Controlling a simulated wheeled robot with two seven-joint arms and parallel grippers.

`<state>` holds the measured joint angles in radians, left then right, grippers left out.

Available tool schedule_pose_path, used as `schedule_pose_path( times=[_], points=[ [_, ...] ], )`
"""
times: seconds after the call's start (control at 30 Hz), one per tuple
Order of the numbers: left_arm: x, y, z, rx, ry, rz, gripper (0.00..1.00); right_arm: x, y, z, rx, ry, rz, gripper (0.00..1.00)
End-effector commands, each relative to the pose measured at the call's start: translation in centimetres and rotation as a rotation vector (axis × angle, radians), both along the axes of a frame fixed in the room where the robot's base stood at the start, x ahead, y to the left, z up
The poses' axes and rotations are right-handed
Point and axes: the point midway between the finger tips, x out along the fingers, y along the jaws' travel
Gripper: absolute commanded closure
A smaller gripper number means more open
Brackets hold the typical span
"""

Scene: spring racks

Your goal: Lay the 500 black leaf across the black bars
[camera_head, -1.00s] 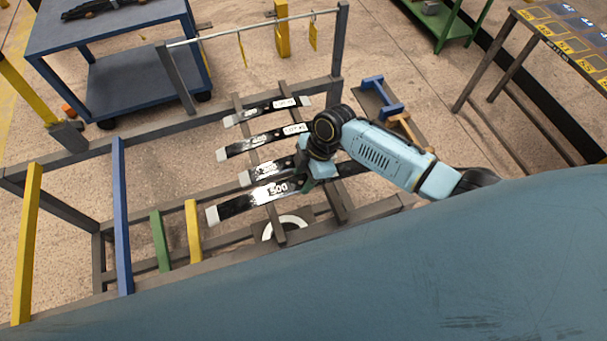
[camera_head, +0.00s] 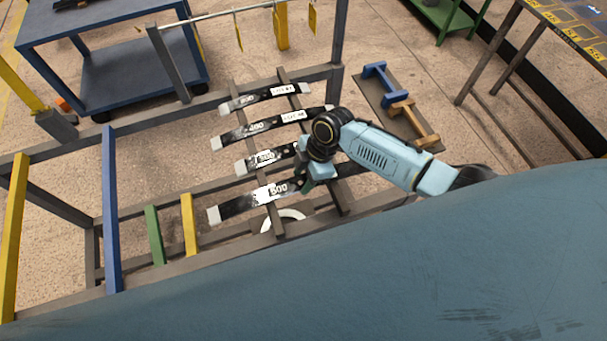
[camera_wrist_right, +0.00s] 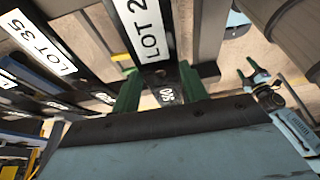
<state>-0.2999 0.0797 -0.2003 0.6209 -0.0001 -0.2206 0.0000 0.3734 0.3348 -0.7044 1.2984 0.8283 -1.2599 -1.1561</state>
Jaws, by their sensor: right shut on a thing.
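The 500 black leaf (camera_head: 247,200) is a long dark strip with a pale left end and a white 500 label, nearest to me in a row of similar leaves. My right gripper (camera_head: 308,184) is shut on it right of the label and hides part of it. In the right wrist view the leaf (camera_wrist_right: 167,72) lies between the green fingertips (camera_wrist_right: 160,90). The leaf passes over two dark bars (camera_head: 276,222); I cannot tell whether it touches them. My left gripper (camera_wrist_right: 253,76) shows small at the right of the wrist view, its green fingers apart.
The 300 leaf (camera_head: 262,159), the 400 leaf (camera_head: 240,132) and another leaf (camera_head: 262,97) lie behind. Blue (camera_head: 110,210), green (camera_head: 154,235) and yellow (camera_head: 190,224) bars cross the frame at left. A blue cart (camera_head: 140,80) stands behind.

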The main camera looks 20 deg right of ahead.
Motion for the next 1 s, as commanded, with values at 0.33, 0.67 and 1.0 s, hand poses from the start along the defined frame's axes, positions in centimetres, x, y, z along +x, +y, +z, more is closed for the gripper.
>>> schedule_pose_path(
  times=[0.33,0.67,1.0],
  points=[
    [0.01,-0.01,-0.01,0.0,-0.001,0.0,0.35,0.27,0.17,0.27,0.005,-0.007,0.0,1.0],
    [0.01,-0.01,-0.34,0.0,0.0,0.0,0.35,0.26,0.15,-0.13,0.005,-0.006,0.0,1.0],
    [-0.02,0.0,-0.81,0.0,0.0,0.0,0.35,0.27,0.17,-0.69,0.005,-0.007,0.0,1.0]
  ],
)
